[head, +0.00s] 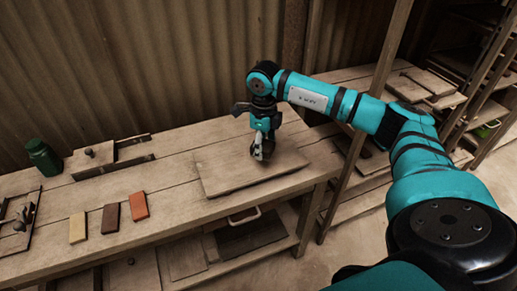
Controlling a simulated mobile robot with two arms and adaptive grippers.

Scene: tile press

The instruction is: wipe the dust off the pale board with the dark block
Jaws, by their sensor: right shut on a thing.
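The pale board (225,177) lies flat on the wooden bench, right of the middle of its top. My right gripper (262,152) points down over the back right part of the board. It is shut on a small dark block, which is mostly hidden by the fingers; I cannot tell whether the block touches the board. A darker patch shows on the board beside the gripper; I cannot tell whether it is dust or shadow. My left gripper is not in view.
Yellow (78,228), dark brown (110,218) and orange (139,206) blocks lie in a row left of the board. A green jar (43,157) and a wooden press-like piece (92,158) stand at the back left. A wooden post (368,120) rises right of the bench.

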